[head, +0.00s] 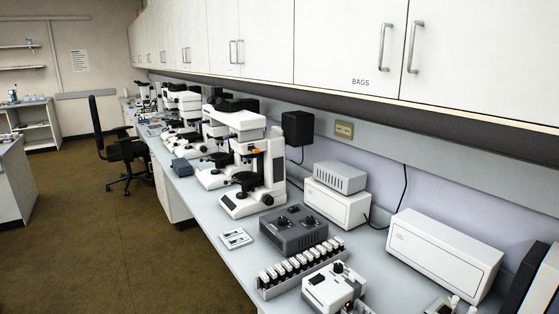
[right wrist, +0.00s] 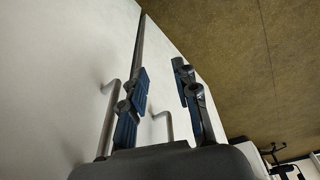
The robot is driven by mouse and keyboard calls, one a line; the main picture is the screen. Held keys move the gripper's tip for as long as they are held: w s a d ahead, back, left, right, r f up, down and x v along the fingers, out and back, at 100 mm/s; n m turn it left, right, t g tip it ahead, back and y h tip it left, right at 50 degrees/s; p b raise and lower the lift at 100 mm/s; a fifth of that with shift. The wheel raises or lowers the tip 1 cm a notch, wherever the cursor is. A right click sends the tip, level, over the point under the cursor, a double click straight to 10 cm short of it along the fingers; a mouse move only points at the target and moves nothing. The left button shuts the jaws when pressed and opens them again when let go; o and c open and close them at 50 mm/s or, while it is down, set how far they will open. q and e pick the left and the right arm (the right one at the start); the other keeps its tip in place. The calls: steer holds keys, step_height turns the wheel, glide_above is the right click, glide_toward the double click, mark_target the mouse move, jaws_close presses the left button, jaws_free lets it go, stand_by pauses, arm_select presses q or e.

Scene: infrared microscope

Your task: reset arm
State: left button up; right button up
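My right gripper (right wrist: 162,80) shows in the right wrist view with its two blue-padded fingers apart and nothing between them. White cabinet fronts (right wrist: 70,70) with metal handles (right wrist: 165,124) lie behind the fingers; I cannot tell how close they are. Neither gripper shows in the head view, and my left gripper is in no view. In the head view, a white microscope (head: 262,178) stands upright on the long bench (head: 212,207), with several more in a row behind it.
A grey control box (head: 293,231), a vial rack (head: 300,274) and a white device (head: 333,288) crowd the near bench. A white box (head: 445,256) stands at right. Wall cabinets (head: 345,40) overhang the bench. A black chair (head: 122,150) stands on the open brown floor (head: 90,240).

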steer(key=s+d+f+g, duration=0.1)
steer(key=s+d+f, duration=0.2)
steer(key=s+f, duration=1.5)
steer(key=shift+s+f+g, duration=0.15)
steer(key=shift+f+g, duration=0.15)
steer(key=shift+f, duration=0.55)
steer(key=shift+d, duration=0.1)
